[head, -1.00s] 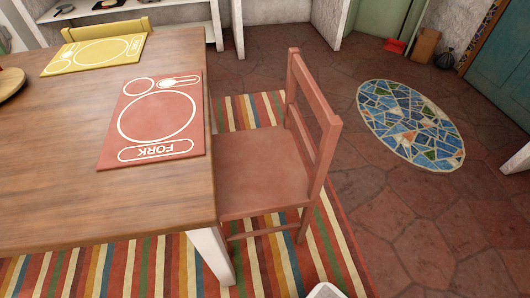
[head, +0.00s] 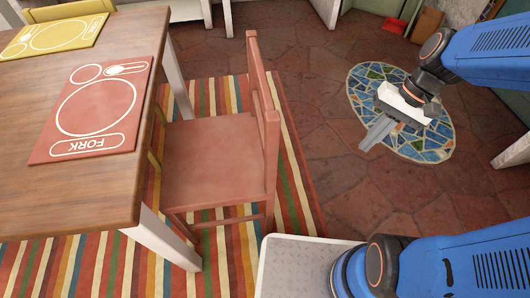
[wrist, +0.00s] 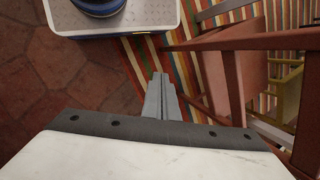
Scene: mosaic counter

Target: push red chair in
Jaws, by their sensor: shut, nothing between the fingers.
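The red chair (head: 216,160) stands upright in the head view, on the right side of the wooden table (head: 60,190). The front of its seat is close to the table edge, and its backrest (head: 262,120) faces right, away from the table. My gripper (head: 376,137) is shut and empty, to the right of the backrest with a clear gap between them. In the wrist view my gripper (wrist: 160,90) shows shut fingers, with the chair's red frame (wrist: 240,45) to their right.
A striped rug (head: 300,190) lies under the chair and table. A blue mosaic oval (head: 425,140) is set in the tiled floor. A red placemat (head: 95,105) and a yellow placemat (head: 50,36) lie on the table. A yellow chair (head: 75,10) stands at the far side.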

